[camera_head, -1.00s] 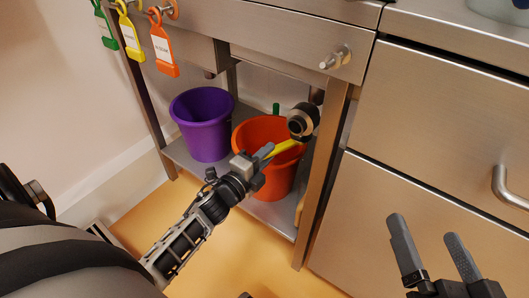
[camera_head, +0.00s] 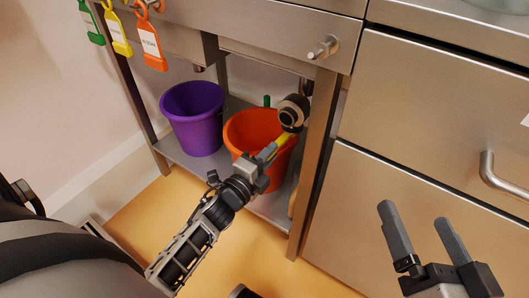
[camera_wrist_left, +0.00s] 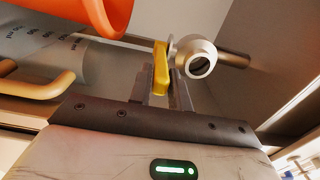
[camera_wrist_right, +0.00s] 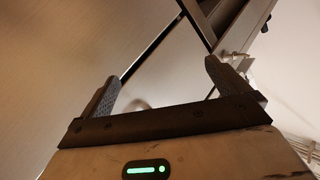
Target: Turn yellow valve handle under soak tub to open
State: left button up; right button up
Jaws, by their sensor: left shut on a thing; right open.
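The yellow valve handle (camera_head: 280,140) slants down and left from the round grey valve body (camera_head: 293,111) under the steel sink unit, in front of the orange bucket. In the left wrist view the handle (camera_wrist_left: 161,70) stands between my fingers, with the valve body (camera_wrist_left: 196,58) just right of it. My left gripper (camera_head: 265,155) is shut on the handle, covering its lower end in the head view. My right gripper (camera_head: 421,222) is open and empty in front of the steel drawers; its fingers also show apart in the right wrist view (camera_wrist_right: 162,85).
An orange bucket (camera_head: 240,137) and a purple bucket (camera_head: 193,118) stand on the low shelf. A steel leg (camera_head: 318,165) is close right of the valve. Green, yellow and orange tags hang at upper left. A drawer handle (camera_head: 490,172) juts out at right.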

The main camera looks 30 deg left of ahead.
pick_arm(q)
jog(key=o, duration=0.8)
jog(key=shift+d, duration=0.25)
jog(key=shift+s, duration=0.1)
jog(key=s, duration=0.6)
jog(key=s+p, duration=0.1)
jog(key=s, duration=0.1)
jog(key=shift+s+a, duration=0.4)
jog(key=shift+w, duration=0.15)
